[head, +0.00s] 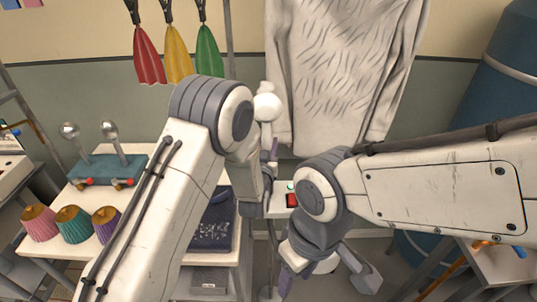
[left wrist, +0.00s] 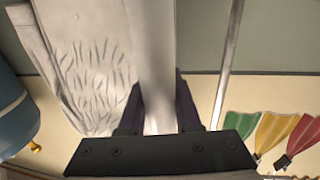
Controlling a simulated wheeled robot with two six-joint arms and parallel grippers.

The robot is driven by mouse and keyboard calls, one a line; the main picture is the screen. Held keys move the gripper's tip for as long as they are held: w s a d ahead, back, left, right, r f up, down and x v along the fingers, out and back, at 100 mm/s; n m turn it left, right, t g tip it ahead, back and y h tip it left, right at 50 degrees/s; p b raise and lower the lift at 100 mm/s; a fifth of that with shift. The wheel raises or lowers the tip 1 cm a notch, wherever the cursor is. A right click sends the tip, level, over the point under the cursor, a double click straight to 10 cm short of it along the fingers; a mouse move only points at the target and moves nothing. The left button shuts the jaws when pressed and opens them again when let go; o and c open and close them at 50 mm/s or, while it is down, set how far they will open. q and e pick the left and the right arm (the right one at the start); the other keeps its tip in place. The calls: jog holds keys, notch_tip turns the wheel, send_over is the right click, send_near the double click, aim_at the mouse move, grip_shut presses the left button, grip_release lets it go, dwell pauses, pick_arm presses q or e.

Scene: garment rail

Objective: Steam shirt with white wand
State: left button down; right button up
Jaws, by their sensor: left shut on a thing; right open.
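The pale shirt (head: 345,75) hangs at the back, with many short dark crease marks on its front. It also shows at the left of the left wrist view (left wrist: 85,65). My left gripper (left wrist: 158,110) is shut on the white wand (left wrist: 155,50), which runs away between its fingers. In the head view the wand's rounded white head (head: 267,107) stands upright by the shirt's left edge. Contact with the shirt cannot be told. My left arm partly hides the wand's lower part. My right gripper (head: 325,281) is open, low in front, with nothing seen between its fingers.
Red, yellow and green cloths (head: 178,55) hang at the upper left. A white table (head: 75,200) holds colored cups and a teal block with metal knobs. A unit with a red button (head: 291,200) sits between my arms. A blue tank (head: 500,90) stands right.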

aim_at(268, 103)
pick_arm(q)
notch_tip(268, 103, up, 4)
jog(key=shift+r+b, duration=0.1)
jog(key=shift+b, duration=0.2)
jog(key=shift+r+p, duration=0.3)
jog(key=shift+r, duration=0.6)
jog(key=shift+r+p, duration=1.95)
jog(key=shift+r, duration=1.9)
jog(key=shift+f, duration=0.1)
